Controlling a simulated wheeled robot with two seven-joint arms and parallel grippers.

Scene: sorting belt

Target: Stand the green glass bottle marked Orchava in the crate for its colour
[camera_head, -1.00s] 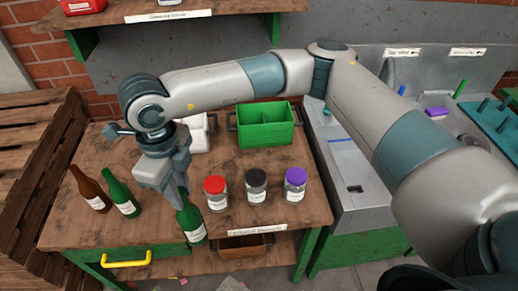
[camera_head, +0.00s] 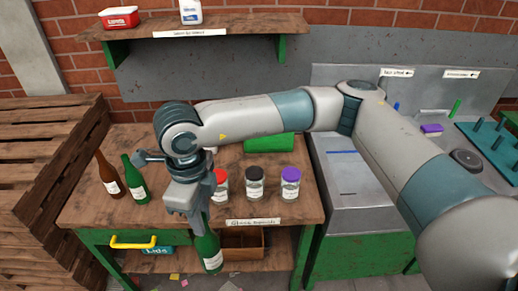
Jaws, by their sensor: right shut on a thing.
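My right gripper (camera_head: 188,207) is shut on a green glass bottle (camera_head: 207,252), which hangs upright, slightly tilted, in front of the bench's front edge. Its white label is too small to read. A second green bottle (camera_head: 136,185) and a brown bottle (camera_head: 109,180) stand on the bench at the left. A green crate (camera_head: 270,144) stands at the back of the bench, its upper part hidden behind my right arm. A brown crate (camera_head: 260,243) sits on the shelf below the bench top, right of the held bottle. My left gripper is not in view.
Jars with red (camera_head: 221,177), black (camera_head: 255,174) and purple (camera_head: 290,174) lids stand along the bench (camera_head: 240,207), right of the gripper. A yellow handle (camera_head: 133,242) sticks out in front. A sink unit (camera_head: 350,205) is to the right, stacked pallets (camera_head: 40,170) to the left.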

